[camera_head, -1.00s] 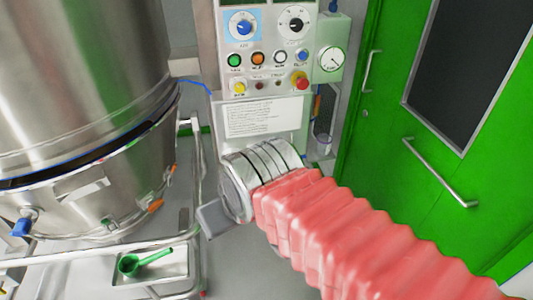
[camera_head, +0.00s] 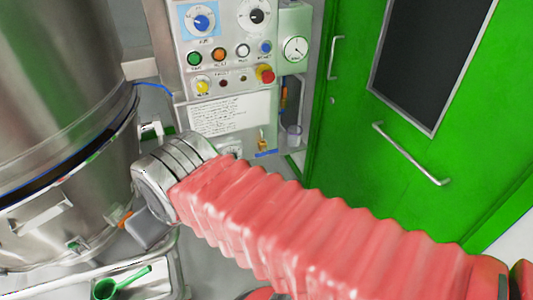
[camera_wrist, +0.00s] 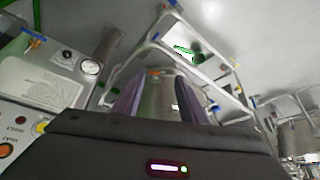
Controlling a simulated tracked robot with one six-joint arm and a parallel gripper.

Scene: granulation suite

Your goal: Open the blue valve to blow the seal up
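A small brass valve with a blue lever (camera_head: 266,154) sits low on the right side of the control panel, above the floor area and left of the green door. A small blue handle (camera_wrist: 33,42) also shows at the upper left of the wrist view, above the panel; I cannot tell if it is the same valve. My gripper (camera_wrist: 158,90) has two dark fingers standing apart with nothing held between them. In the head view its grey end (camera_head: 150,230) is partly hidden and points down beside the steel vessel, apart from the valve.
The control panel (camera_head: 225,75) carries knobs, buttons, a red stop button and a gauge (camera_head: 295,49). The large steel vessel (camera_head: 55,80) stands left, with a green scoop (camera_head: 108,287) on a tray below. The green door (camera_head: 365,160) is at the right.

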